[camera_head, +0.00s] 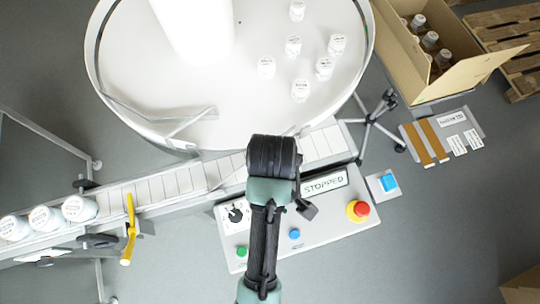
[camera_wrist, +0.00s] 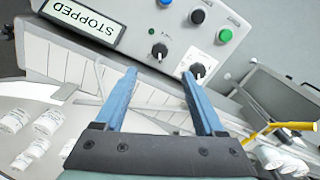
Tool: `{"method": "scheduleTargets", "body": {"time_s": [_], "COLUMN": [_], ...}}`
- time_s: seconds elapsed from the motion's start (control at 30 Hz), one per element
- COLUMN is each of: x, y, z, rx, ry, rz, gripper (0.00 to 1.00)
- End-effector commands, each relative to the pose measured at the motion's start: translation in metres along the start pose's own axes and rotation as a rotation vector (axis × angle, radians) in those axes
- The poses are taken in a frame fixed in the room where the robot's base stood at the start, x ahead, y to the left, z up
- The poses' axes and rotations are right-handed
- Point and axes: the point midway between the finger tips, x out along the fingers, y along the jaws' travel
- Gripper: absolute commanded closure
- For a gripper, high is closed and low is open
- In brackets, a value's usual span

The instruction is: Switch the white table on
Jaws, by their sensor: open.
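The white round table (camera_head: 130,60) fills the top of the head view, with several white-capped jars (camera_head: 293,46) on it. A grey control panel (camera_head: 320,228) stands in front of it with a "STOPPED" display (camera_head: 325,182). In the head view it shows a black knob (camera_head: 236,214), a green button (camera_head: 242,252) and a blue button (camera_head: 294,234). The wrist view shows two black knobs, one nearer the display (camera_wrist: 158,52) and one on a white plate (camera_wrist: 197,72). My gripper (camera_wrist: 159,74) is open and empty, its right finger near the plate knob; contact is unclear. My arm hides part of the panel.
A conveyor (camera_head: 165,188) with jars at its left end runs between table and panel, with a yellow lever (camera_head: 129,230) over it. A red emergency button (camera_head: 361,209) and a blue button box (camera_head: 388,183) are on the right. An open carton (camera_head: 450,75) holds bottles.

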Motion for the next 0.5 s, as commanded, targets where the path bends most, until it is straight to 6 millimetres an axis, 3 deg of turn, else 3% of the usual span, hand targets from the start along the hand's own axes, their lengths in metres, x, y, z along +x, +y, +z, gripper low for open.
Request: {"method": "scheduleTargets", "body": {"time_s": [0.3, 0.5], "x": [0.066, 0.098], "y": [-0.001, 0.000], "z": [0.001, 0.001], "rx": [0.005, 0.004], "ry": [-0.003, -0.001], "rz": [-0.004, 0.000], "gripper": [0.29, 0.29]}}
